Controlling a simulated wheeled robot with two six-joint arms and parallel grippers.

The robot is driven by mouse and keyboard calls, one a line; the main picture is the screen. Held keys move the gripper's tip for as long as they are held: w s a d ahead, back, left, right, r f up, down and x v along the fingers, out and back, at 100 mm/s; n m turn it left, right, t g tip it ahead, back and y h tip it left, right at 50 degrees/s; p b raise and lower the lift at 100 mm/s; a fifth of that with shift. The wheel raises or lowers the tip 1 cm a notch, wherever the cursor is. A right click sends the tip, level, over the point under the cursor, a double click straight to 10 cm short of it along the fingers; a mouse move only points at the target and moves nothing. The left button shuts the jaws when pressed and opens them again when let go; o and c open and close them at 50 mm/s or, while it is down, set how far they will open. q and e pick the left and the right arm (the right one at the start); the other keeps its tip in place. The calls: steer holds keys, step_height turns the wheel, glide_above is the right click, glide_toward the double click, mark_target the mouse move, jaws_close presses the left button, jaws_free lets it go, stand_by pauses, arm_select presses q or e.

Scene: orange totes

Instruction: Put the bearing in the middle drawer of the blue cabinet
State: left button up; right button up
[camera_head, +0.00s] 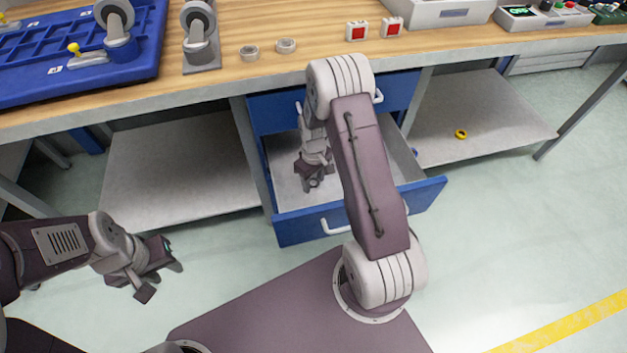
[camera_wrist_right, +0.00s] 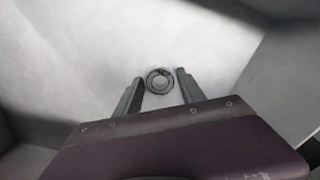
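The blue cabinet (camera_head: 262,112) stands under the workbench. A drawer below its top front is pulled out, with a blue front (camera_head: 297,228) and a pale floor. My right gripper (camera_head: 315,184) reaches down inside this drawer. In the right wrist view, the bearing (camera_wrist_right: 159,80), a small grey ring, sits between the fingertips of the right gripper (camera_wrist_right: 160,84). Narrow gaps show on both sides of it, so the fingers look open around it. The bearing cannot be made out in the head view. My left gripper (camera_head: 163,280) is open and empty above the floor at left.
Two round metal rings (camera_head: 286,46) lie on the wooden benchtop (camera_head: 325,65), near red-buttoned boxes (camera_head: 357,31). A blue tray (camera_head: 120,72) is at the left. A yellow ring (camera_head: 461,134) lies on the right lower shelf (camera_head: 490,125). The drawer walls surround my right gripper closely.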

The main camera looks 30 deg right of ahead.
mark_target(314, 183)
steer(key=shift+o, duration=0.9)
steer(key=shift+r, duration=0.1)
step_height(314, 183, up, 8)
steer(key=p, duration=0.3)
steer(key=s+a+r+m, duration=0.1)
steer(key=s+a+r, duration=0.1)
steer(key=s+r, duration=0.1)
steer(key=s+a+r+m, duration=0.1)
steer(key=s+a+r, duration=0.2)
steer(key=s, duration=0.3)
steer(key=s+a+r+m+t, duration=0.1)
steer(key=s+a+r, duration=0.2)
steer(key=s, duration=0.1)
steer(key=shift+s+r, duration=0.25)
steer(key=shift+s, duration=0.1)
steer(key=shift+m, duration=0.3)
steer(key=shift+s, duration=0.1)
